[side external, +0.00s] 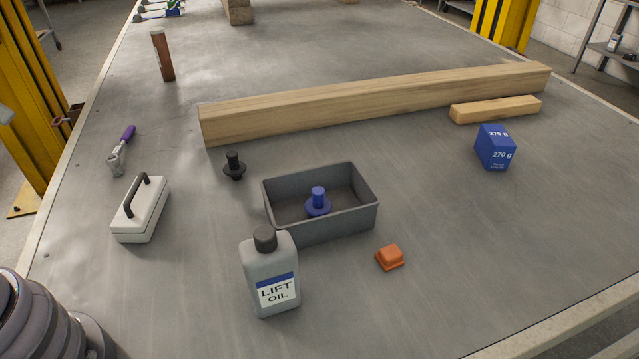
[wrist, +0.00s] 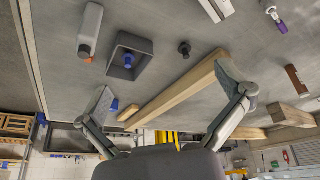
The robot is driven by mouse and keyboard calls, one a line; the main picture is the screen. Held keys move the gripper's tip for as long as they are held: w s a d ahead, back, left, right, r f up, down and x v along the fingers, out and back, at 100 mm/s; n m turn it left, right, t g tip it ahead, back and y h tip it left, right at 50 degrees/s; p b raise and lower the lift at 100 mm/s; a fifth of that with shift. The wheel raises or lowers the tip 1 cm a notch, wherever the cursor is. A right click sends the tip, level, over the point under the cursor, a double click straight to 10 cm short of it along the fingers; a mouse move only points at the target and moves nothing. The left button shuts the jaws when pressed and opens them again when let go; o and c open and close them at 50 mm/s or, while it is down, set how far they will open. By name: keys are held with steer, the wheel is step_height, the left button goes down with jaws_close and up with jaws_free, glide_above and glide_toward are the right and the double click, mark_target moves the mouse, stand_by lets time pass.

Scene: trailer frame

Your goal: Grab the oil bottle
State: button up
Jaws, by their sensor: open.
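The oil bottle (side external: 270,278) is grey with a dark cap and a label reading "LIFT OIL". It stands upright on the grey table, just in front of the grey bin (side external: 331,228) in the side view. In the wrist view the oil bottle (wrist: 90,30) is at the upper left, beside the bin (wrist: 112,66). My gripper (wrist: 172,92) shows in the wrist view with its two fingers spread wide and nothing between them. It is apart from the bottle. The gripper is not in the side view.
A blue flanged part (side external: 318,203) sits in the bin. An orange block (side external: 390,258) lies right of the bottle. A black flanged part (side external: 234,166), a white handled block (side external: 141,209) and a blue box (side external: 495,147) stand around. A long wooden beam (side external: 370,104) crosses behind.

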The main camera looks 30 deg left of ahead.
steer(key=w+d+f+n+g+h, duration=0.2)
steer(key=d+f+n+g+h, duration=0.25)
steer(key=d+f+h, duration=0.2)
steer(key=w+d+f+n+g+h, duration=0.3)
steer(key=d+f+g+h, duration=0.2)
steer(key=f+g+h, duration=0.15)
steer(key=n+t+h, duration=0.3)
steer(key=n+t, duration=1.1)
steer(key=n, duration=0.2)
glide_toward(265, 264)
steer(key=w+a+f, duration=0.1)
steer(key=a+f, duration=0.3)
steer(key=a, duration=0.2)
steer(key=shift+s+f+x, duration=0.1)
steer(key=shift+x, duration=3.45)
steer(key=shift+s+f+x, duration=0.15)
steer(key=shift+x, duration=3.4)
steer(key=c, duration=1.4)
